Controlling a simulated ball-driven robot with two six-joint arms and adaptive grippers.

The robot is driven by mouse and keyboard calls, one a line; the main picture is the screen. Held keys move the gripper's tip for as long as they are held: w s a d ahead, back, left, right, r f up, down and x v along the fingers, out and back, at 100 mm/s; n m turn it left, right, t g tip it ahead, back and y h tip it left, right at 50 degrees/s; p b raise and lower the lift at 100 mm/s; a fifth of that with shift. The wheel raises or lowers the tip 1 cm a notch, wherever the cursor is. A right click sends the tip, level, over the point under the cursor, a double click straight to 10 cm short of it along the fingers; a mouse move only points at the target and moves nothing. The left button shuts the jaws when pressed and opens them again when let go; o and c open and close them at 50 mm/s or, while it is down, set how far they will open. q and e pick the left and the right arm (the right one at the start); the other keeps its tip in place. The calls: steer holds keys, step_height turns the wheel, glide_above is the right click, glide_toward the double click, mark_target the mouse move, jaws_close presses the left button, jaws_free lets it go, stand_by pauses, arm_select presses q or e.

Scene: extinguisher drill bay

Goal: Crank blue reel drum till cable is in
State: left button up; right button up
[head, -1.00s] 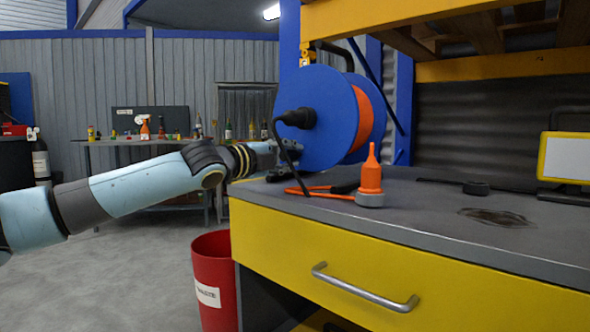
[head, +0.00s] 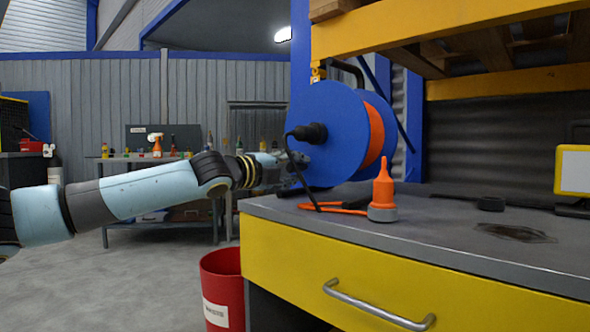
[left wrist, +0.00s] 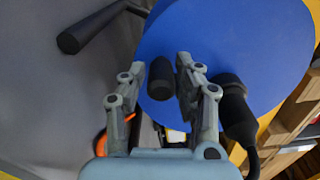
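The blue reel drum (head: 333,105) stands at the bench's left end, with orange cable (head: 377,132) wound between its two discs. A black plug (head: 311,133) with a black lead sits on its near face. My left gripper (head: 296,164) is at the lower left of that face. In the left wrist view my left gripper (left wrist: 160,72) has its fingers apart, with a black crank knob (left wrist: 160,80) between them. A gap shows on the knob's left; contact on its right is unclear. The plug (left wrist: 234,105) is right of the fingers. My right gripper is out of view.
Orange cable (head: 345,209) lies on the grey bench top beside an orange cone-shaped piece (head: 383,190). A red bin (head: 222,290) stands below left. A yellow shelf frame (head: 400,38) overhangs the bench.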

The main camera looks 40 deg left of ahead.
arm_select(q)
steer(key=shift+o, duration=1.1)
steer(key=shift+d, duration=0.1)
